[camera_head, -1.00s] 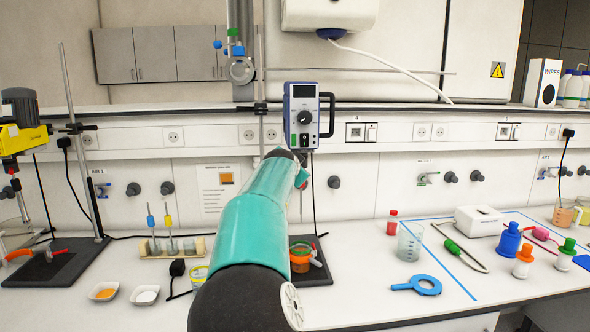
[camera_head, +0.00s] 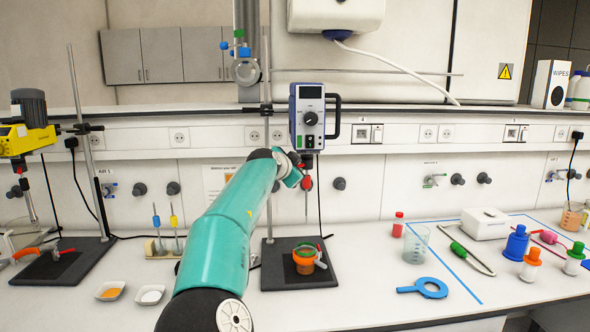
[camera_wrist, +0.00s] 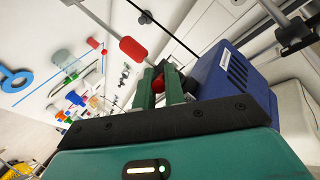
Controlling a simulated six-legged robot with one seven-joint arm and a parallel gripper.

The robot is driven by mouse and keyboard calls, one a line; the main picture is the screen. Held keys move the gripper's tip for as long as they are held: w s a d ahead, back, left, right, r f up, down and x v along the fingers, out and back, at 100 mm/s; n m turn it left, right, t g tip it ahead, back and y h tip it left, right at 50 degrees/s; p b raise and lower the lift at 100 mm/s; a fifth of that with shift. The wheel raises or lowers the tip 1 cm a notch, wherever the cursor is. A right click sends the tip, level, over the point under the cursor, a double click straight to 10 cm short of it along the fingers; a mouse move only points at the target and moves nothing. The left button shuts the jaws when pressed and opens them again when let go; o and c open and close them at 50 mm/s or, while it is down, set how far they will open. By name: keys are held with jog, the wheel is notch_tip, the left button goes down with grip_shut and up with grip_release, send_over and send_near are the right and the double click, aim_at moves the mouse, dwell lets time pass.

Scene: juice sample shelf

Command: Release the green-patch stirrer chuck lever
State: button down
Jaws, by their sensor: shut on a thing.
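The blue-and-white stirrer (camera_head: 308,112) hangs on its stand, with a small green patch (camera_head: 310,140) low on its front; in the wrist view its blue housing (camera_wrist: 235,78) is on the right. My gripper (camera_head: 301,167) is just under it, at the chuck. In the wrist view my green fingers (camera_wrist: 159,86) are closed around a small red part (camera_wrist: 158,84), seemingly the chuck lever, mostly hidden by them. A red piece (camera_head: 307,183) sits on the shaft below the chuck. The shaft (camera_head: 306,208) hangs above an orange beaker (camera_head: 304,262).
The stand's upright rod (camera_head: 268,190) is close left of the chuck. A yellow stirrer (camera_head: 25,138) stands at far left. A blue ring tool (camera_head: 430,288), a clear beaker (camera_head: 415,244) and colored bottles lie to the right. The bench front near the middle is clear.

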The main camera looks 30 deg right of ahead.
jog(key=c, duration=1.5)
grip_release()
jog(key=shift+w, duration=0.1)
jog(key=shift+a, duration=0.1)
jog(key=v, duration=1.3)
jog(key=shift+s+a+r, duration=0.15)
jog(key=shift+s+r, duration=0.05)
jog(key=shift+s, duration=0.2)
